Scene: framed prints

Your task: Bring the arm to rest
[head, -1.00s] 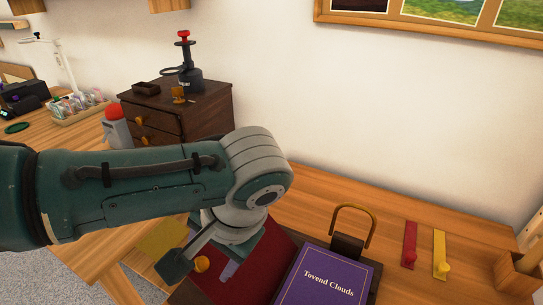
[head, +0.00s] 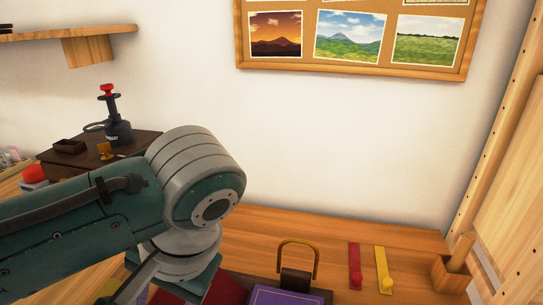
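My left arm (head: 120,215) comes in from the left and covers the lower left of the head view. Its grey wrist joint (head: 200,185) stands over the table's near left part. The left gripper's fingers do not show clearly; they are hidden by the wrist or below the picture edge. My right arm and gripper are not in view.
A purple book (head: 285,296) and a brass handle (head: 298,255) on a dark block are at the bottom. Red (head: 355,265) and yellow (head: 383,270) strips lie right. A wooden box (head: 452,272) stands far right. A framed board of prints (head: 350,72) hangs above.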

